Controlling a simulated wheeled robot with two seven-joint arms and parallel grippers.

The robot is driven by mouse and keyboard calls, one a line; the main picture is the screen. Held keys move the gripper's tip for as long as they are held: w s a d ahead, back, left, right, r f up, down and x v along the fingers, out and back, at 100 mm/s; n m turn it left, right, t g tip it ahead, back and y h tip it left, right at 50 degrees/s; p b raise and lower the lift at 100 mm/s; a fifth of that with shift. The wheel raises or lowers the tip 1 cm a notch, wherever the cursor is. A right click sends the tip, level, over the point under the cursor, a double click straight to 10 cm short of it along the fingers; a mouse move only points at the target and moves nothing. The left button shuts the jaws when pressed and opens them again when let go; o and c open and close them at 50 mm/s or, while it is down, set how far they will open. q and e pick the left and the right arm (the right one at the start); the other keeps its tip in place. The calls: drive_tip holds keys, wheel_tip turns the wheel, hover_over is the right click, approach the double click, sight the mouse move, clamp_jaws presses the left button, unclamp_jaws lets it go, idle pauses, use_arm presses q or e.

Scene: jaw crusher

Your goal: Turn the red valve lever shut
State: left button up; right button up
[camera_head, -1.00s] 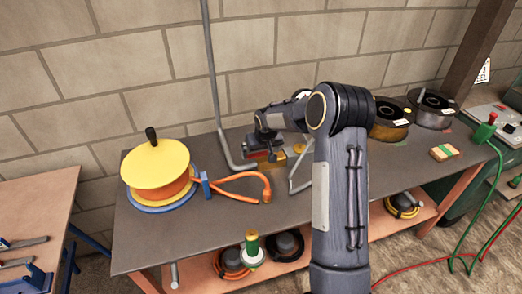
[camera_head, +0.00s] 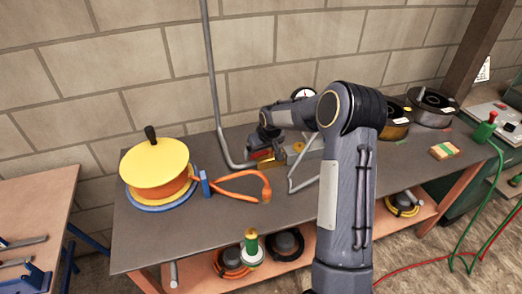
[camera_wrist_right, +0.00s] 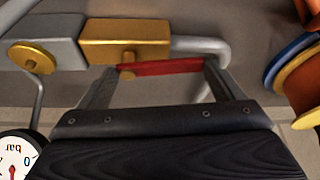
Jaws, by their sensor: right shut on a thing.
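The red valve lever (camera_wrist_right: 160,67) shows in the wrist view, running sideways below the brass valve body (camera_wrist_right: 125,30), roughly in line with the pipe. My right gripper (camera_wrist_right: 160,76) is shut on the lever, with a finger at each end of its visible red part. In the head view the red lever (camera_head: 262,154) is a small patch just under my right gripper (camera_head: 266,145), beside the brass valve body (camera_head: 272,163). My right arm hides part of the pipework. My left gripper is not in view.
A grey pipe (camera_head: 221,120) runs down the wall to the bench. A pressure gauge (camera_wrist_right: 14,158) sits close to my gripper. A yellow-topped reel (camera_head: 155,163) and orange cable (camera_head: 240,178) lie to the left. Dark reels (camera_head: 434,108) stand at the right.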

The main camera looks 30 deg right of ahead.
drive_tip(key=n, duration=0.1)
drive_tip(key=s+n+y, duration=0.1)
drive_tip(key=n, duration=0.1)
drive_tip(key=n+b, duration=0.1)
drive_tip(key=shift+s+d+f+y, duration=0.1)
drive_tip(key=shift+s+d+y, duration=0.2)
drive_tip(key=shift+d, duration=0.1)
drive_tip(key=n, duration=0.1)
drive_tip(key=n+y, duration=0.1)
drive_tip(key=n, duration=0.1)
drive_tip(key=s+d+n+g, duration=0.1)
drive_tip(key=n, duration=0.1)
drive_tip(key=shift+y+b, duration=0.4)
drive_tip(key=shift+s+d+n+g+y+p, duration=0.15)
drive_tip(key=shift+d+n+g, duration=0.25)
drive_tip(key=shift+n, duration=0.8)
drive_tip(key=shift+d+n+g+y+p, duration=0.1)
drive_tip(key=shift+d+n+g+y, duration=0.25)
drive_tip(key=shift+n, duration=0.85)
drive_tip(key=shift+s+d+n+g+y+p, duration=0.15)
drive_tip(key=shift+d+n+g, duration=0.3)
drive_tip(key=shift+n, duration=0.75)
drive_tip(key=o, duration=1.2)
drive_tip(key=shift+c, duration=0.2)
drive_tip(key=shift+r, duration=0.2)
drive_tip(key=v, duration=0.7)
drive_tip(key=shift+d+r, duration=0.15)
drive_tip(key=shift+r, duration=0.15)
